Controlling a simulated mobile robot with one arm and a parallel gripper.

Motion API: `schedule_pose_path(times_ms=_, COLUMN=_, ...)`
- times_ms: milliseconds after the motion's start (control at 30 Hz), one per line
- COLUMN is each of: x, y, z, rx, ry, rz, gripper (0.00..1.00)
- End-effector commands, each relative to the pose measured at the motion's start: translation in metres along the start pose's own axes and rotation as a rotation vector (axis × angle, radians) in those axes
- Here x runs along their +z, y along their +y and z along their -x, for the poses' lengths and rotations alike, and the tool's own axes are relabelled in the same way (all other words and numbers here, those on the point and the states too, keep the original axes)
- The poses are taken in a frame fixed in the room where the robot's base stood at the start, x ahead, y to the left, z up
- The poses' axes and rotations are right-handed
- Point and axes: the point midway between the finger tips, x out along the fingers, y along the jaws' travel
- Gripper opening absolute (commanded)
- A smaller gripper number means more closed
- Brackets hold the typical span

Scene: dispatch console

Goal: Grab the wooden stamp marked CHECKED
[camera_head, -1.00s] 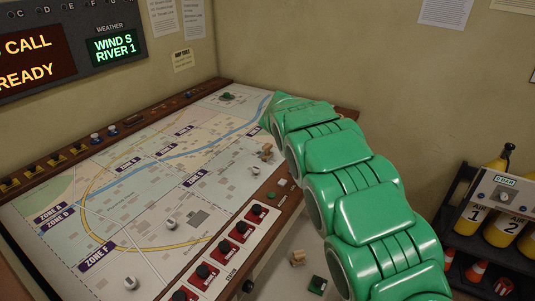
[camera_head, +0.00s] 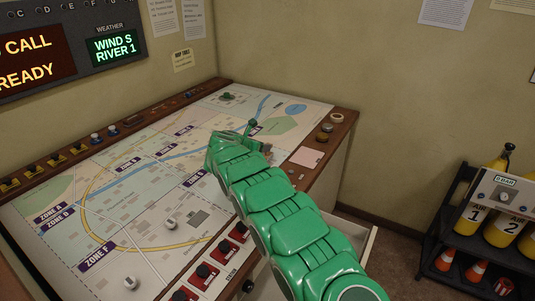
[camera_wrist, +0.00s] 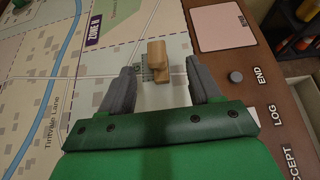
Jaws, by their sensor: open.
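A small light-wood piece with a block-like body (camera_wrist: 157,56) stands on the map board in the wrist view. No marking on it can be read, so I cannot tell if it says CHECKED. My gripper (camera_wrist: 158,78) is open and empty, its two grey fingers pointing at the piece from either side. The piece is around the line between the fingertips, with a gap on both sides. In the head view only a tan bit of the piece (camera_head: 267,148) shows beside my green arm, and my fingers cannot be made out clearly.
The map board (camera_head: 130,215) carries white knobbed pieces (camera_head: 170,224) and a green piece (camera_head: 227,97). A pink pad (camera_head: 306,157) lies on the wooden edge right of the map. Red switches (camera_head: 222,252) line the front edge. An open drawer (camera_head: 362,236) juts out below.

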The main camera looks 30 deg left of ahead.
Motion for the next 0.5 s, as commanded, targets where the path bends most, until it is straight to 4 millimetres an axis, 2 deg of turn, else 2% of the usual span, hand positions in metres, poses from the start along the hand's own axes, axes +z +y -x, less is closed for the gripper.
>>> schedule_pose_path(times_ms=300, x=-0.003, y=-0.001, z=-0.022, rx=-0.003, ry=0.004, rz=0.001, gripper=0.63)
schedule_pose_path(times_ms=500, x=-0.002, y=0.001, z=-0.026, rx=-0.001, ry=0.002, rz=-0.001, gripper=0.63)
